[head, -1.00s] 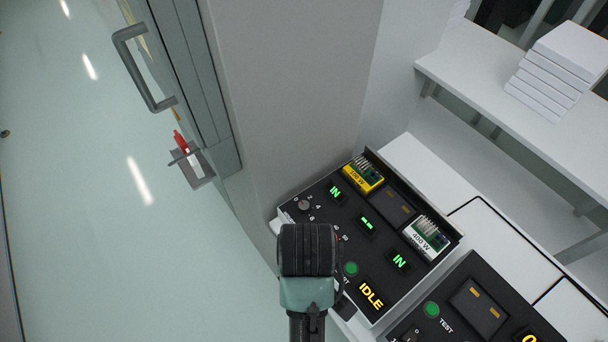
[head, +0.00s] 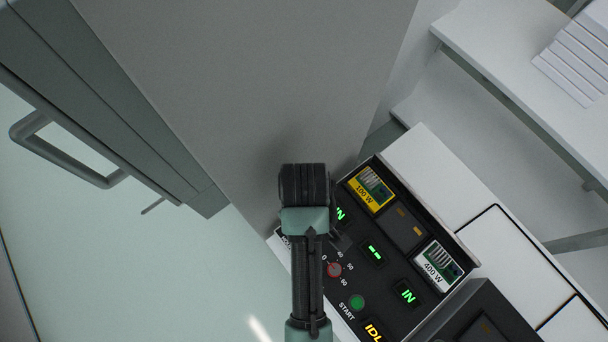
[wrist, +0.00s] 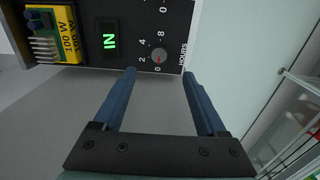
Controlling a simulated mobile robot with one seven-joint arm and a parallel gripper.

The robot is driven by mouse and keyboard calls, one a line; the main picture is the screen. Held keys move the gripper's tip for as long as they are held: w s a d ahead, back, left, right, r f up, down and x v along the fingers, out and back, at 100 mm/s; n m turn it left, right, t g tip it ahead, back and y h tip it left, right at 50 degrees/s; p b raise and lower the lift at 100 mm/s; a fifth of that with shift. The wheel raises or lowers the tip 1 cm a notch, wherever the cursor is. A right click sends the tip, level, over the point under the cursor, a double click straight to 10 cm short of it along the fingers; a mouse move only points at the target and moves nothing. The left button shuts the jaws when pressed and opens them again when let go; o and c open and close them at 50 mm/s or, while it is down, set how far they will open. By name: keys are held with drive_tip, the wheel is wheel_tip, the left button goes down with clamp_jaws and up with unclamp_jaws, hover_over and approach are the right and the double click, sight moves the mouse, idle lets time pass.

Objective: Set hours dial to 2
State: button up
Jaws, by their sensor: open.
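In the wrist view, the hours dial (wrist: 158,57) is a small round knob near the edge of the black control panel (wrist: 174,16), beside the word HOURS. The numbers 2, 4 and 8 show around it; its exact setting is too small to read. My gripper (wrist: 159,72) is open and empty, with its two blue fingers apart. The dial lies between the fingertips in the picture, and I see no contact. In the head view, my arm hides the hours dial.
In the head view, a second, red dial (head: 333,270) and a green START button (head: 357,302) sit on the panel. A yellow 100 W module (head: 371,189) and a white 400 W module (head: 438,266) stand in its slots.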

wheel_tip(320, 180, down, 10)
drive_tip(key=shift+w+r, duration=0.1)
drive_tip(key=shift+w, duration=0.05)
idle(0.3)
clamp_jaws()
